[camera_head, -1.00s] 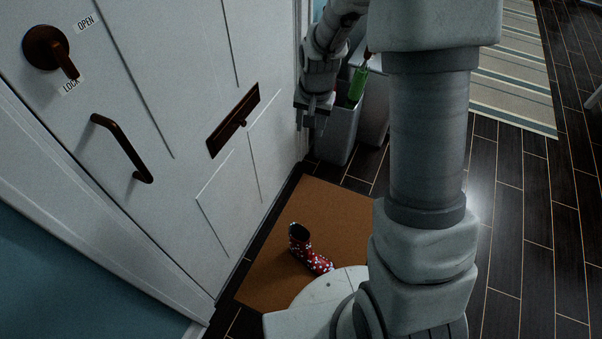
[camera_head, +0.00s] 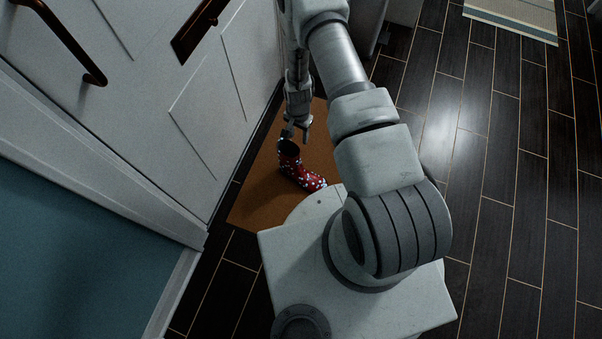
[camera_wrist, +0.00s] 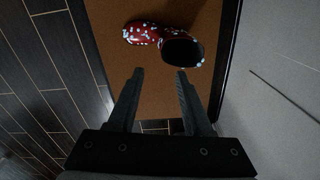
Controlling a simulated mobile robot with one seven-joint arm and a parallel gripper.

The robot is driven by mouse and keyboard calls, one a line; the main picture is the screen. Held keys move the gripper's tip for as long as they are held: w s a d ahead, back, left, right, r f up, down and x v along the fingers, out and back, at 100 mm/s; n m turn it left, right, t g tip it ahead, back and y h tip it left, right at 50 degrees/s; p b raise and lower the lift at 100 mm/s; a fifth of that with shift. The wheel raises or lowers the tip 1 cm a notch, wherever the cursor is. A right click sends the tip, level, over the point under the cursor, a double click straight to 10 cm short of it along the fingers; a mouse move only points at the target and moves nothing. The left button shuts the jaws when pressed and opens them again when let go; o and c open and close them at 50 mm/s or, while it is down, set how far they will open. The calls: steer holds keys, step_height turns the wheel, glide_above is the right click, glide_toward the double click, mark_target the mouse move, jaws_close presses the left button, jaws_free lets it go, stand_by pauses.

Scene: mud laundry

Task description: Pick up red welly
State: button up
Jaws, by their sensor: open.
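The red welly (camera_head: 300,171) has white spots and a dark opening. It stands upright on the brown doormat, its toe pointing to the lower right in the head view. In the wrist view the welly (camera_wrist: 160,38) is at the top, its dark opening on the right and its toe on the left. My gripper (camera_head: 295,130) is just beyond the top of the welly in the head view. In the wrist view my gripper (camera_wrist: 160,75) is open, with its fingers apart and nothing between them. The fingertips lie just short of the welly's opening.
The brown doormat (camera_head: 255,205) lies on dark floor tiles (camera_head: 505,200) beside the white door (camera_head: 150,100). The door's wall runs close along the left of the mat. A striped rug (camera_head: 515,15) lies at the top right. The floor to the right is clear.

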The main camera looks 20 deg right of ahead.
mark_target(299, 156)
step_height(299, 156, down, 12)
steer(key=b, duration=0.4)
steer(key=f+b, duration=0.2)
steer(key=f, duration=0.1)
steer(key=f+b, duration=0.1)
steer(key=f, duration=0.1)
steer(key=shift+w+d+f, duration=0.1)
steer(key=shift+w+f, duration=0.05)
steer(key=shift+w, duration=0.1)
jaws_close()
stand_by(1.0)
